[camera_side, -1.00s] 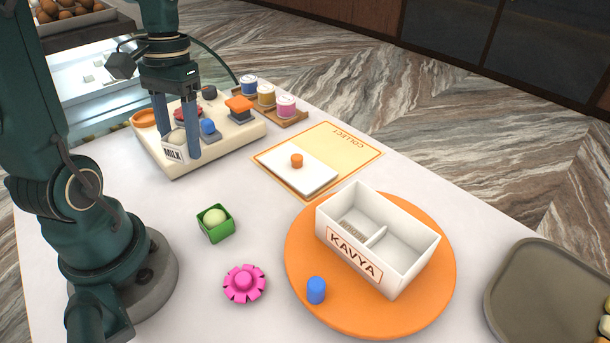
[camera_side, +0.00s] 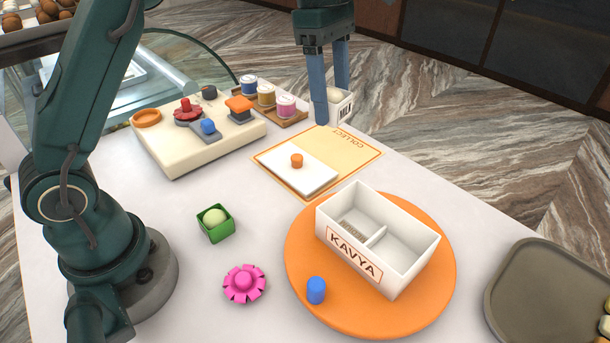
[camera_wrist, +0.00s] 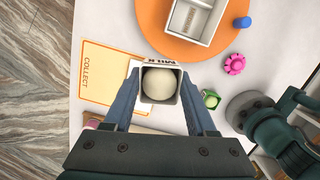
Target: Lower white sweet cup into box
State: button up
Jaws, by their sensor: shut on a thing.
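My gripper (camera_side: 331,108) is shut on the white sweet cup (camera_side: 343,108), a square white cup marked MILK with a pale round sweet in it. It holds the cup upright, raised above the far side of the counter near the COLLECT mat. In the wrist view the cup (camera_wrist: 146,68) sits between the two blue fingers, with the sweet (camera_wrist: 160,84) seen from above. The white box (camera_side: 350,252) labelled KAVYA stands open on the orange round board (camera_side: 300,250), right and nearer than the gripper. A divider splits it; one compartment has a small label on its floor, and both look empty.
A white lid (camera_side: 280,170) with an orange knob lies on the COLLECT mat (camera_side: 352,150). A green cup (camera_side: 222,232), a pink flower piece (camera_side: 244,284) and a blue peg (camera_side: 316,290) stand near the box. A cream control block (camera_side: 175,155) is at left, a grey tray (camera_side: 530,290) at right.

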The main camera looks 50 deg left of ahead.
jog(key=s+d+f+m, duration=0.1)
jog(key=s+d, duration=0.1)
jog(key=d, duration=0.7)
jog(key=s+d+f+m, duration=0.2)
jog(key=d, duration=0.6)
jog(key=shift+w+f, duration=0.15)
jog(key=shift+f, duration=2.05)
jog(key=shift+f, duration=0.65)
jog(key=o, duration=1.5)
jog(key=shift+c, duration=0.2)
